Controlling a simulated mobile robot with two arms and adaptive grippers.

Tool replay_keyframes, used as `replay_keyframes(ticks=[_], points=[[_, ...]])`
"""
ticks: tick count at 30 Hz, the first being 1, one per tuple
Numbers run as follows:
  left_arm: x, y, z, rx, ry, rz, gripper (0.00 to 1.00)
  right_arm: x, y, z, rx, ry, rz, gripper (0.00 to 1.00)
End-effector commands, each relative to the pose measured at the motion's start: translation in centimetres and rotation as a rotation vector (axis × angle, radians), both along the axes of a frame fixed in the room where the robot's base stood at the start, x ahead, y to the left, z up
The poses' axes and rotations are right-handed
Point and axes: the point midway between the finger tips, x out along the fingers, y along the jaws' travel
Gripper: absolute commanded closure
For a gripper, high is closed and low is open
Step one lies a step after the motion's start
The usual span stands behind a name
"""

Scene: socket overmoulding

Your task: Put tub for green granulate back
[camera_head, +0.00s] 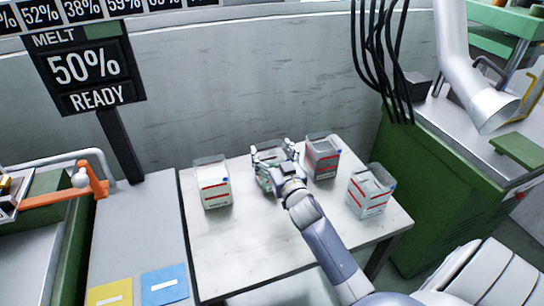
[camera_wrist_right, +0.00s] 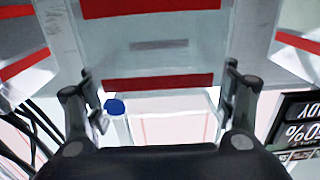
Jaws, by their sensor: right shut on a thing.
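My right gripper (camera_head: 278,172) is over the back middle of the white table (camera_head: 245,245), shut on a clear tub (camera_head: 268,154) with a hint of green. My arm and fingers hide much of this tub, so I cannot tell whether it touches the table. In the right wrist view the gripper's two fingers (camera_wrist_right: 163,108) stand on either side of a translucent tub wall (camera_wrist_right: 150,62) with red bands. My left gripper is not in view.
Similar red-banded tubs stand at the left (camera_head: 212,187), close on the right (camera_head: 322,160) and at the right edge (camera_head: 369,194). The table's front left is clear. A green machine (camera_head: 430,190) stands to the right. A sign (camera_head: 85,68) reads "MELT 50% READY".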

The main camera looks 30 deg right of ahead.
Motion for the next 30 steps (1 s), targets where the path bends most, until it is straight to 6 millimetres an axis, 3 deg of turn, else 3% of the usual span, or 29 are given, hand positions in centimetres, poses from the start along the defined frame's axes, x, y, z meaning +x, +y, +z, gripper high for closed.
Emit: replay_keyframes(ticks=[12, 13, 15, 30], points=[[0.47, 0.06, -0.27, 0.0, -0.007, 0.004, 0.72, 0.01, 0.03, -0.87, -0.001, -0.003, 0.001, 0.86], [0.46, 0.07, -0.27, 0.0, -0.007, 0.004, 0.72, -0.01, 0.02, -0.95, -0.001, -0.001, 0.001, 0.22], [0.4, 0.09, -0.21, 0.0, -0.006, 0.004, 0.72, -0.01, 0.02, -0.87, -0.001, -0.001, 0.001, 0.06], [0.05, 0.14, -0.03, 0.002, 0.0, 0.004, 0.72, -0.13, 0.06, -0.59, -0.001, 0.0, 0.001, 0.04]])
